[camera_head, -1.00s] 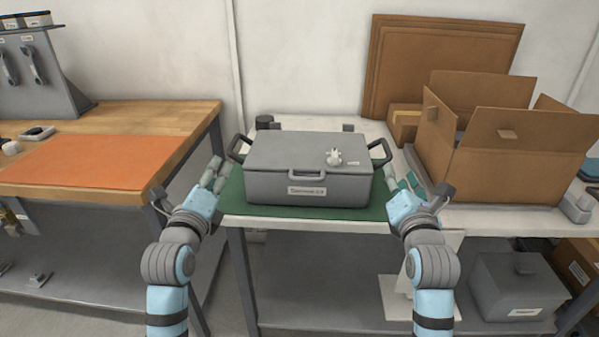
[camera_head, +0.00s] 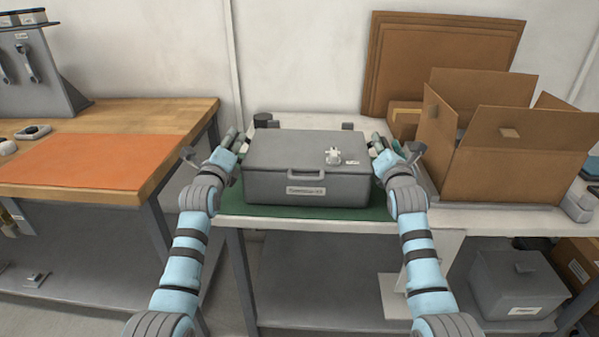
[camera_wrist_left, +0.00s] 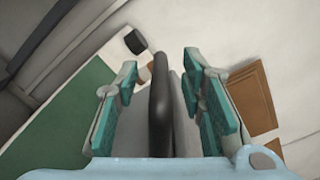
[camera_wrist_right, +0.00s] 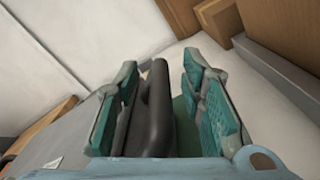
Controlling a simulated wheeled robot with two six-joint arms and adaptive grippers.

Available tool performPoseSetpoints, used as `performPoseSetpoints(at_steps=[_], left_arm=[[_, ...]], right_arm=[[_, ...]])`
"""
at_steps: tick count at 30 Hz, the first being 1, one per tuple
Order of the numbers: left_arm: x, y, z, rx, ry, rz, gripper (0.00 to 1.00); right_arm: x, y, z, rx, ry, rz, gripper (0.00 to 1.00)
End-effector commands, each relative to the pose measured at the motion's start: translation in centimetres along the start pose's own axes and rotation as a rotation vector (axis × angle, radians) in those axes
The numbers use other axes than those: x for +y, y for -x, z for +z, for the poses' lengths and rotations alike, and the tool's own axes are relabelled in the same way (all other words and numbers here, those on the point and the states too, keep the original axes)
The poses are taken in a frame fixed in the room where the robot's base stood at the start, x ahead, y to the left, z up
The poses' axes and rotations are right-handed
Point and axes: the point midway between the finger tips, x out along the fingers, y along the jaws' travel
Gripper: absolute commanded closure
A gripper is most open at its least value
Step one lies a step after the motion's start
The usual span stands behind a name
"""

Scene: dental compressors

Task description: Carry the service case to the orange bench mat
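The grey service case (camera_head: 308,168) stands closed on a green mat (camera_head: 300,212) on the white table. My left gripper (camera_head: 232,140) is at the case's left side; in the left wrist view its open fingers (camera_wrist_left: 163,95) stand on both sides of the black side handle (camera_wrist_left: 160,105), with gaps. My right gripper (camera_head: 380,145) is at the right side; in the right wrist view its open fingers (camera_wrist_right: 165,95) straddle the other black handle (camera_wrist_right: 155,115), which lies nearer the left finger. The orange bench mat (camera_head: 90,162) lies bare on the wooden bench at left.
An open cardboard box (camera_head: 500,165) stands to the right on the white table (camera_head: 470,220). The wooden bench (camera_head: 185,120) is separated from this table by a gap. Small tools (camera_head: 33,131) lie behind the orange mat. Flat cardboard (camera_head: 440,60) leans on the wall.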

Motion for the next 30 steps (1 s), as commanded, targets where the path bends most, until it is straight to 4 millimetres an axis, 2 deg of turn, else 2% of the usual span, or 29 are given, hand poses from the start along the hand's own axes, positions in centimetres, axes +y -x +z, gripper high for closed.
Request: performPoseSetpoints(at_steps=[6,8,13,30], left_arm=[[0.02,-0.01,0.02,0.000,0.000,0.000,0.64],[0.03,0.00,0.03,0.000,0.000,0.000,0.72],[0.05,0.01,0.03,0.000,0.000,0.001,0.99],[-0.21,0.02,0.21,-0.003,-0.001,-0.003,1.00]], right_arm=[[0.00,-0.02,-0.03,0.001,0.000,0.000,0.64],[0.00,-0.02,-0.04,0.001,0.000,0.000,0.72],[0.02,-0.01,-0.07,0.001,0.000,0.000,0.99],[0.15,-0.01,0.17,-0.002,0.000,0.001,1.00]])
